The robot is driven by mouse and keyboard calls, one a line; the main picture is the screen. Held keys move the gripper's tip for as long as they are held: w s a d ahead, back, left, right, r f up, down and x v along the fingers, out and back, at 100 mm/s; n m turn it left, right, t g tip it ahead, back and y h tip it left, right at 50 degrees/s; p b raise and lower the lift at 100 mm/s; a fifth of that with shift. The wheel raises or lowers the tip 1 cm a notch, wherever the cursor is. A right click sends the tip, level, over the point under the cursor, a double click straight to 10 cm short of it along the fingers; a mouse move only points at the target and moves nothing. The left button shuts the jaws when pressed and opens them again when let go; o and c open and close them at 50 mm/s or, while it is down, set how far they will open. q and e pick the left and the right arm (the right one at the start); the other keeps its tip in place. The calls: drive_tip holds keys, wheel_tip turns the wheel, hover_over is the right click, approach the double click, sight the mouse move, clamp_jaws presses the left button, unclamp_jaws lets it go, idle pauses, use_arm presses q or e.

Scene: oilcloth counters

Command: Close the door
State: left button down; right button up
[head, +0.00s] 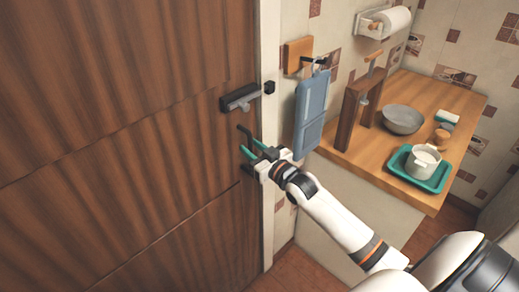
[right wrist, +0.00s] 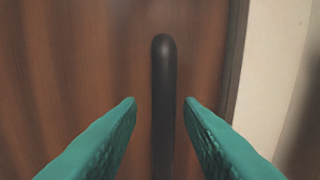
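The brown wooden door (head: 120,130) fills the left of the head view, its edge close to the cream frame (head: 268,60). I cannot tell whether a narrow gap remains there. A dark bar handle (head: 243,129) is on the door near that edge, partly hidden by my right gripper (head: 252,149). In the right wrist view the upright black handle (right wrist: 163,80) shows between the two teal fingers of the right gripper (right wrist: 160,103). The fingers are open, one on each side, with space between them and the bar. My left gripper is out of view.
A blue board (head: 311,115) hangs on the wall to the right. The wooden counter (head: 440,95) holds a grey bowl (head: 403,120) and a teal tray (head: 436,183) with a white pot.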

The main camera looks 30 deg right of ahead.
drive_tip(key=shift+s+f, duration=0.1)
drive_tip(key=shift+s, duration=0.05)
drive_tip(key=shift+s+d, duration=0.15)
drive_tip(key=shift+s, duration=0.05)
drive_tip(key=s+d+b, duration=0.1)
drive_tip(key=s+b, duration=0.1)
drive_tip(key=s, duration=0.9)
drive_tip(key=shift+s+d+r+b, duration=0.2)
drive_tip(key=shift+s+r+b, duration=0.1)
drive_tip(key=shift+b, duration=0.1)
drive_tip(key=shift+w, duration=0.1)
